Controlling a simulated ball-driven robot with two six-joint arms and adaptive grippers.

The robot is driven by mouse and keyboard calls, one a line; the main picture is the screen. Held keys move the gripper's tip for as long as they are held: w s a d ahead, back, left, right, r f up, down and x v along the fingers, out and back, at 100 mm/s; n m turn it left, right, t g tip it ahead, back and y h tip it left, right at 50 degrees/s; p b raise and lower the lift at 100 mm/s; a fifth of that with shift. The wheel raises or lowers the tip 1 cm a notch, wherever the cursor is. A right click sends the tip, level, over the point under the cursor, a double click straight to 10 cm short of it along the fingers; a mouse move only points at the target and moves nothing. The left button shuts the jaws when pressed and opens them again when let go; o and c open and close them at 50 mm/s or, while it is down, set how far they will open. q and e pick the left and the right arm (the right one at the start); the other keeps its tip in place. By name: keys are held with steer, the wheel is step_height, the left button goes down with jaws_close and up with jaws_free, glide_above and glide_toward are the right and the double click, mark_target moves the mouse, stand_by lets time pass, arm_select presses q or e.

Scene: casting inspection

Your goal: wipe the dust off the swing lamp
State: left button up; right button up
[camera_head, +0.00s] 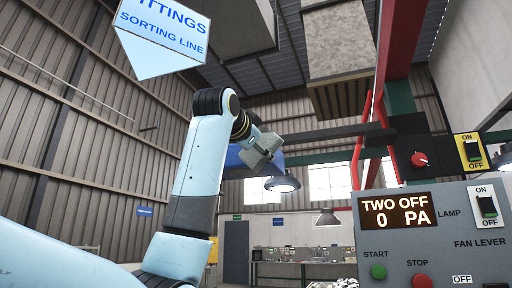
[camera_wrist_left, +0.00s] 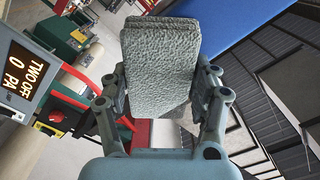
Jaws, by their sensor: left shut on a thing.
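My left gripper (camera_head: 264,150) is raised in the middle of the head view and is shut on a grey, rough-textured pad (camera_wrist_left: 160,65). In the left wrist view the pad stands between the two fingers. A dark round-shaded lamp (camera_head: 282,184) with a bright underside hangs just below and to the right of the gripper in the head view. I cannot tell whether the pad touches it. No dust can be made out at this size. My right gripper is not in view.
A grey control panel (camera_head: 425,240) with a "TWO OFF 0 PA" display (camera_head: 398,211) stands at right. A dark horizontal bar (camera_head: 335,135) and red posts (camera_head: 358,150) are near the lamp. A sorting-line sign (camera_head: 165,35) hangs at upper left. Another lamp (camera_head: 327,218) hangs lower down.

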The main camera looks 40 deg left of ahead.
arm_select(q)
steer(key=shift+v, duration=2.8)
steer(key=shift+s+f, duration=0.1)
steer(key=shift+v, duration=1.4)
